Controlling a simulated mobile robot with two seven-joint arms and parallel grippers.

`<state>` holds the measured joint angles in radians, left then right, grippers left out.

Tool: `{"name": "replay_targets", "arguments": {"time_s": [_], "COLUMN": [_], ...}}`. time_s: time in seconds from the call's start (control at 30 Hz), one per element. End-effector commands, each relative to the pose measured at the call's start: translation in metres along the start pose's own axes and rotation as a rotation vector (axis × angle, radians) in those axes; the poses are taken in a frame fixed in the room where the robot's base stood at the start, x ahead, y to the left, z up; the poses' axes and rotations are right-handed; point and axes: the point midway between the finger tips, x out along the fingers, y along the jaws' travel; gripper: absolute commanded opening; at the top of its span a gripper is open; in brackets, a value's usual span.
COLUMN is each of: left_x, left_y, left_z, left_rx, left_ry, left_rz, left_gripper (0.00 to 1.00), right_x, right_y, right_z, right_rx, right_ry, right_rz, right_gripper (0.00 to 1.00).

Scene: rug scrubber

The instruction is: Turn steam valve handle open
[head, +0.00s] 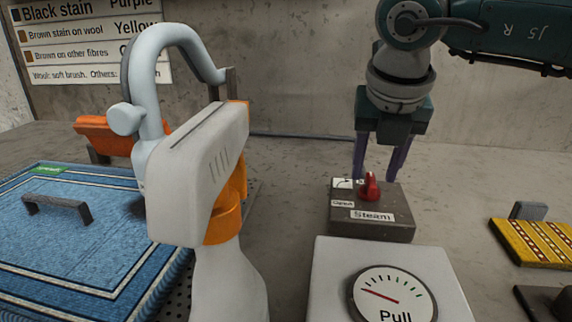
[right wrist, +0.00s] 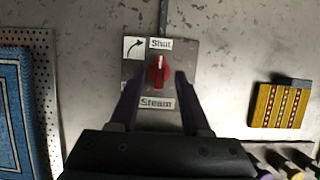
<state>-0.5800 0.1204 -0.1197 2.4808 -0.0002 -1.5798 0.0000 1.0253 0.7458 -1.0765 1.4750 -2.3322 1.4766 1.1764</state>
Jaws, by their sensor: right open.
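The steam valve is a red knob (head: 370,188) on a grey box (head: 372,231) labelled "Steam". In the right wrist view, the red knob (right wrist: 158,71) has a white mark pointing up toward the "Shut" label (right wrist: 161,43). An "Open" label (head: 342,203) is on the box's left side in the head view. My right gripper (head: 378,175) points down over the box with its purple fingers apart. The knob appears between the fingertips in the right wrist view; I cannot tell whether either finger touches it. My left gripper is not in view.
A pressure gauge box (head: 392,260) marked "Pull" stands in front of the valve. A large white and orange machine (head: 196,175) stands left, by a blue rug (head: 75,255). A yellow patterned piece (head: 535,243) lies right. A wall is behind.

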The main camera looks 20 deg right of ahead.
Motion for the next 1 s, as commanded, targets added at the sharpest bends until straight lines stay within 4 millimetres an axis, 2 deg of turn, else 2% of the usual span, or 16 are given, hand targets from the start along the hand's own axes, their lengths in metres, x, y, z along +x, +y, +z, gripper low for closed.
{"name": "replay_targets", "arguments": {"time_s": [0.13,0.43,0.83,0.87,1.0], "left_x": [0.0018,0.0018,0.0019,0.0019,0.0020], "left_y": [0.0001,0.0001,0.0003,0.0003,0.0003], "left_z": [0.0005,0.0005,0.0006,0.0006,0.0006], "left_rx": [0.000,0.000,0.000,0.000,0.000], "left_ry": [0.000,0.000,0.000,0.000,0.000], "left_rz": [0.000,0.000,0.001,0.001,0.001], "left_gripper": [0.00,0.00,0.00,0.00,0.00], "right_x": [0.0133,0.0157,0.0154,0.0154,0.0154], "right_y": [0.0006,0.0005,0.0007,0.0007,0.0007], "right_z": [-0.0007,-0.0004,-0.0004,-0.0004,-0.0004], "right_rx": [-0.001,-0.002,-0.001,-0.001,-0.001], "right_ry": [0.001,0.000,0.000,0.000,0.000], "right_rz": [0.001,0.002,0.002,0.002,0.003], "right_gripper": [0.47,0.47,0.03,0.00,0.00]}}
